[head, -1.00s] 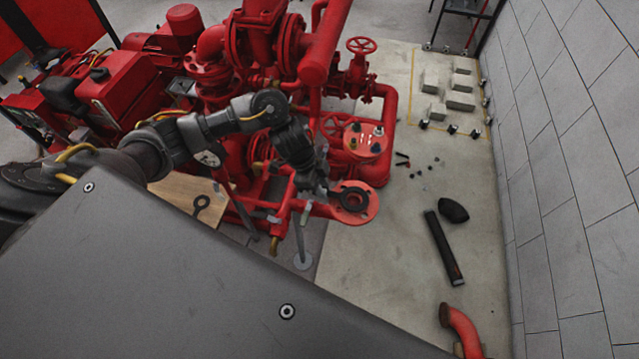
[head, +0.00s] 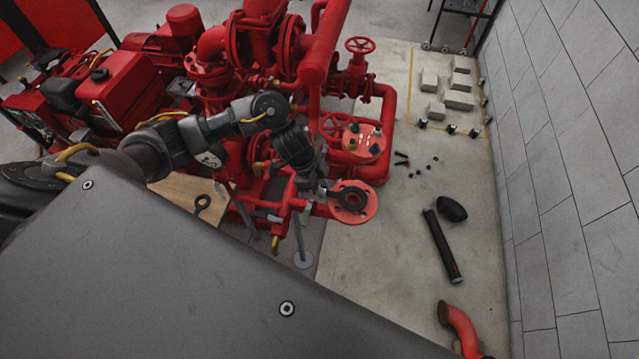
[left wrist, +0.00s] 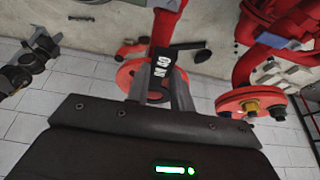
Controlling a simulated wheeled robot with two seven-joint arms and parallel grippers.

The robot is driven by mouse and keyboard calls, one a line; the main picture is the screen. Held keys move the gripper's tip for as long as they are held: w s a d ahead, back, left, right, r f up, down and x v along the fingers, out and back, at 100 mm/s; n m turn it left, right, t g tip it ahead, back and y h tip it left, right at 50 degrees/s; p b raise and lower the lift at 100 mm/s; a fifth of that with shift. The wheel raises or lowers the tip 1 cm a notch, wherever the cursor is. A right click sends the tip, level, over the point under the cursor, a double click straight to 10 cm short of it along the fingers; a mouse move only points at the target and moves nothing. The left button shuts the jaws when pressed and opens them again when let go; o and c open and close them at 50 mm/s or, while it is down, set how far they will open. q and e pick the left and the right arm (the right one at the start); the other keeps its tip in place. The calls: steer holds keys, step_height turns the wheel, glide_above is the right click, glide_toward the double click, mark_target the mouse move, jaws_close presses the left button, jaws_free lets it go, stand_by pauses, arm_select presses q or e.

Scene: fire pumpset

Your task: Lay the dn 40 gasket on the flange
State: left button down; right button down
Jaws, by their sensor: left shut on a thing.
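The dark gasket ring (head: 351,199) shows over the red flange (head: 366,213) at the end of a red pipe in the head view. I cannot tell whether it touches the flange face or hovers just above it. My left gripper (head: 324,191) is beside the flange on its left, shut on the gasket's tab. In the left wrist view, a black tab with white marks (left wrist: 162,70) sits between the fingers (left wrist: 162,88). The red flange (left wrist: 129,72) shows behind it, partly hidden by the gripper. My right gripper is not in view.
Another black gasket (head: 202,203) lies on a wooden board. A red flange with bolts (head: 362,142) stands behind. Small dark parts, a long black tool (head: 442,246) and a red elbow (head: 461,331) lie on the pale floor. A grey wall bounds the right.

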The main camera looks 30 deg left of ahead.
arm_select(q)
steer(key=shift+f, duration=0.65)
stand_by(0.8)
steer(key=c, duration=1.1)
jaws_free()
steer(key=shift+c, duration=0.2)
steer(key=b+v, duration=0.1)
steer(key=v, duration=1)
